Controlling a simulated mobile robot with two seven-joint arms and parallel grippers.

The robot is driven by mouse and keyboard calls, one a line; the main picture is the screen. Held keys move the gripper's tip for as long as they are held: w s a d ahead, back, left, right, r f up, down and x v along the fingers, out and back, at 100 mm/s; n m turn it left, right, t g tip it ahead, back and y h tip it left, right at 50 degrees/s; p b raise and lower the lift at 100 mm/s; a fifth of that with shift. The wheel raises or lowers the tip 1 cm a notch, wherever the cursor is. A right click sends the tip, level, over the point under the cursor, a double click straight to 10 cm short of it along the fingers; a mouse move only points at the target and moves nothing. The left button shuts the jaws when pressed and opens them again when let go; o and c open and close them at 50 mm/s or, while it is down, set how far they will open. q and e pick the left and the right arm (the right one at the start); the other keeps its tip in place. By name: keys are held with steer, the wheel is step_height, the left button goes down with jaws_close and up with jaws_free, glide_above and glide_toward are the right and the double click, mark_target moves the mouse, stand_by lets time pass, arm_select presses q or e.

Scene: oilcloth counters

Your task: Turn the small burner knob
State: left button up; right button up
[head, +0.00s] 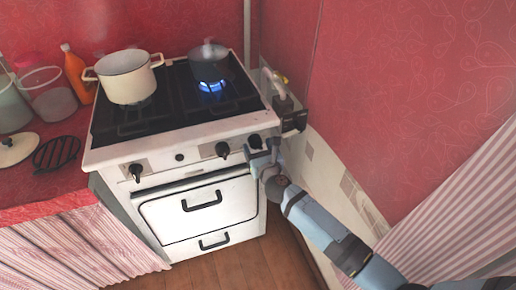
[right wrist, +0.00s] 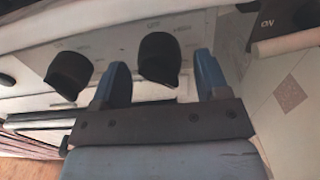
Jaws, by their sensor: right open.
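The white stove's front panel carries black knobs: one at the left (head: 136,171), a smaller round one (head: 179,157), one right of centre (head: 222,149) and one at the right end (head: 255,141). No readable marking tells which is the small burner knob. My right gripper (head: 262,157) is open at the right-end knob. In the right wrist view the two fingers of my right gripper (right wrist: 162,80) stand either side of the right-end knob (right wrist: 159,58), with gaps on both sides. The neighbouring knob (right wrist: 68,72) lies outside the left finger. My left gripper is not in view.
A blue flame (head: 211,86) burns under a dark pot (head: 209,64) at the back right. A cream pot (head: 126,77) stands on the left of the hob. The tiled wall (head: 310,160) is close to the right of my gripper. Oven handles (head: 202,201) protrude below.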

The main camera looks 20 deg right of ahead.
steer(key=shift+w, duration=0.1)
steer(key=c, duration=0.9)
